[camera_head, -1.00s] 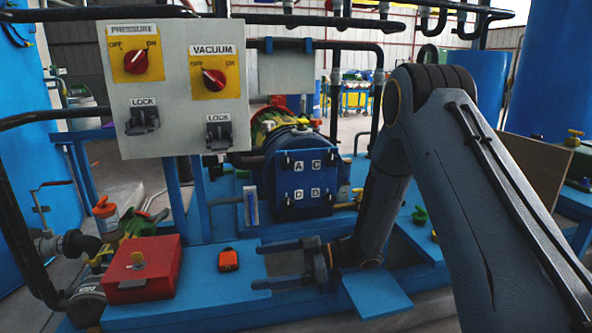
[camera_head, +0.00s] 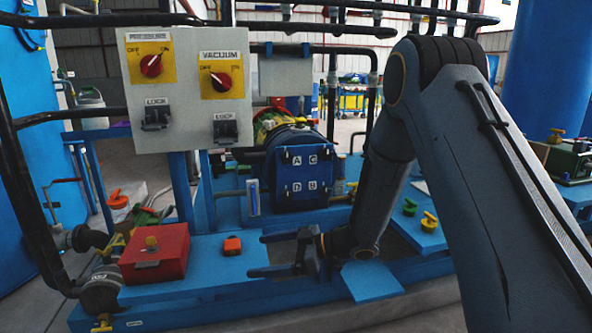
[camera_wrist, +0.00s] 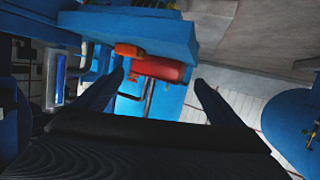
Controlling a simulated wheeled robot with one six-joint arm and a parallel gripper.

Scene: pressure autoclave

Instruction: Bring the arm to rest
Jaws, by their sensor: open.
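My gripper (camera_head: 272,256) is open and points left in the head view, above the blue platform of the machine. Nothing shows between its two dark fingers. My arm comes in from the right side and bends down to the gripper. In the wrist view my gripper (camera_wrist: 160,88) has its fingers spread apart. A small orange block (camera_head: 232,245) lies on the platform to the left of the fingers, apart from them. The orange block also shows in the wrist view (camera_wrist: 129,50).
A red box (camera_head: 155,252) with a yellow knob sits at the platform's left. A panel (camera_head: 184,88) with pressure and vacuum switches stands above. The blue autoclave door (camera_head: 304,177), marked A to D, is behind my gripper. Green and yellow valves (camera_head: 429,221) are at right.

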